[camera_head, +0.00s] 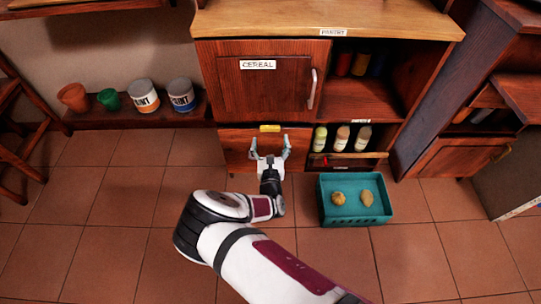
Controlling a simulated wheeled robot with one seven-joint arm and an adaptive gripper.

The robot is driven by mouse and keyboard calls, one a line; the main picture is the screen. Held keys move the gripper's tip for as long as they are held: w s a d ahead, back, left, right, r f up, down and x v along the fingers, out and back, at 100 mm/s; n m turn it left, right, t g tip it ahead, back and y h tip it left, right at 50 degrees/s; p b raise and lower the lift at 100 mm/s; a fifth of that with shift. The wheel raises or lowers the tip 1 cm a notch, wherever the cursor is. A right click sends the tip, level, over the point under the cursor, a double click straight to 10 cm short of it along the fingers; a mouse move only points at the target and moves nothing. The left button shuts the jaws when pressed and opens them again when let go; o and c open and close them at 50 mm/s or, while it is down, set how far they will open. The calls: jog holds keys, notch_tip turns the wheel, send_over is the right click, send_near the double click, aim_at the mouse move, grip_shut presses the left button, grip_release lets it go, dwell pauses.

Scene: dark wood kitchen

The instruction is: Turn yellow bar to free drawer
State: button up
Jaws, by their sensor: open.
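The yellow bar (270,128) lies level across the top edge of the low wooden drawer (236,145), below the door labelled CEREAL. My gripper (270,147) is open in front of the drawer, just below the bar. Its two fingers are spread and point up toward the cabinet. The bar appears apart from the fingers, with nothing held between them. The drawer looks shut; its lower middle is partly hidden by my gripper.
A teal crate (328,212) with two potato-like items stands on the floor to the right. Several bottles (342,137) sit on the low shelf above it. Pots and paint cans (144,96) stand at left. The tiled floor (120,195) at left is clear.

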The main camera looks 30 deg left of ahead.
jog(key=v, duration=0.7)
jog(key=shift+s+d, duration=0.1)
